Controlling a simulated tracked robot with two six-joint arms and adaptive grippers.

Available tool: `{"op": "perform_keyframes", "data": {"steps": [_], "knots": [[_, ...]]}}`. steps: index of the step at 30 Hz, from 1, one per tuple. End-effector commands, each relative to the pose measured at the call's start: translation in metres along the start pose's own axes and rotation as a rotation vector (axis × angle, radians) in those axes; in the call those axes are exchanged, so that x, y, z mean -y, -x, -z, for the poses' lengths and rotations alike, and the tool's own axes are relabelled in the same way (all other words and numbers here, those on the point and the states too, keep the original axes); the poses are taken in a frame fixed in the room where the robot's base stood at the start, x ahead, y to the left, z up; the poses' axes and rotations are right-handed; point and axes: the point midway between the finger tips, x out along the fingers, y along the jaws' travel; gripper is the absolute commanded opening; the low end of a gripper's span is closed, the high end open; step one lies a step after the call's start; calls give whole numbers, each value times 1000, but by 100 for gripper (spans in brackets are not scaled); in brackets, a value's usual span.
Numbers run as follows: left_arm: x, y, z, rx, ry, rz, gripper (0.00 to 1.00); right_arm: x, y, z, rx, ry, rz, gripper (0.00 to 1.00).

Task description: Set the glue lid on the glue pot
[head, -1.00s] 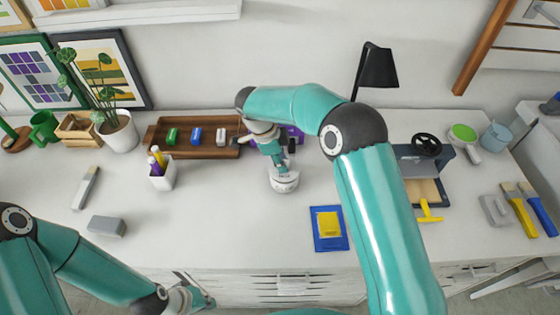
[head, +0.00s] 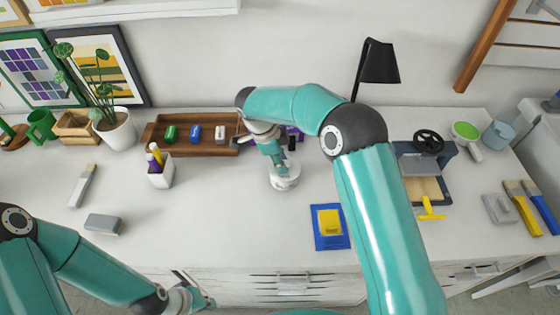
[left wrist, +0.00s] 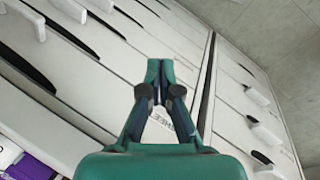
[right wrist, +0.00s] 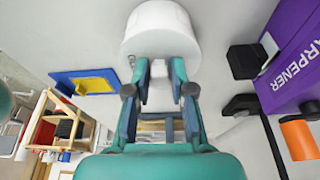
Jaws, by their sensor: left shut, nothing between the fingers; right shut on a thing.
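The white glue pot (head: 284,184) stands upright on the worktop near the middle, with dark markings on its side. My right gripper (head: 281,165) points down right above it. In the right wrist view the right gripper (right wrist: 161,75) is shut on a small white knob below a round white body (right wrist: 160,32). I take the knob to be part of the glue lid; the seam between lid and pot cannot be made out, so I cannot tell if they touch. My left gripper (head: 205,302) is shut and empty in front of the drawers; its fingertips meet in the left wrist view (left wrist: 160,65).
A wooden tray (head: 192,149) with small coloured blocks lies behind to the left. A purple sharpener box (right wrist: 292,55) stands close by the pot. A grey block (head: 104,224) lies left. The worktop between is clear.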

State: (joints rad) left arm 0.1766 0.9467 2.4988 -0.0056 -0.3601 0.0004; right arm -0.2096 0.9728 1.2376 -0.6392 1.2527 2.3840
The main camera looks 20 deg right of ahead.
Motion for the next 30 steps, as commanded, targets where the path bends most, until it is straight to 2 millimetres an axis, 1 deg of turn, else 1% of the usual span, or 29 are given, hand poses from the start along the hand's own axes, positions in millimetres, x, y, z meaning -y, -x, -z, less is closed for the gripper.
{"op": "perform_keyframes", "data": {"steps": [3, 4, 9, 15, 16, 17, 18, 26, 30], "knots": [[1, -3, 0, 0, 0, 0, 0, 0, -3, -1, 0, 0, 0, 0], [1, -3, 0, 0, 0, 0, 0, 0, -2, -1, 0, 0, 1, 24], [1, -2, 0, 0, 0, 0, 0, 0, -2, -1, 0, 0, 0, 52], [1, -2, 0, 0, 0, 0, 0, 0, -2, -1, 0, 0, 0, 52], [1, -2, 0, 0, 0, 0, 0, 0, -2, -1, 0, 0, 0, 50], [1, -2, 0, 0, 0, 0, 0, 0, -2, -1, 0, 0, 0, 46], [1, -2, 0, 0, 0, 0, 0, 0, -2, -1, 0, 0, 0, 44], [1, -2, 0, 0, 0, 0, 0, 0, -2, -1, 0, 0, 0, 44], [0, 1, 0, 0, 0, 0, 0, 0, 3, -1, 0, 0, 1, 44]]}}
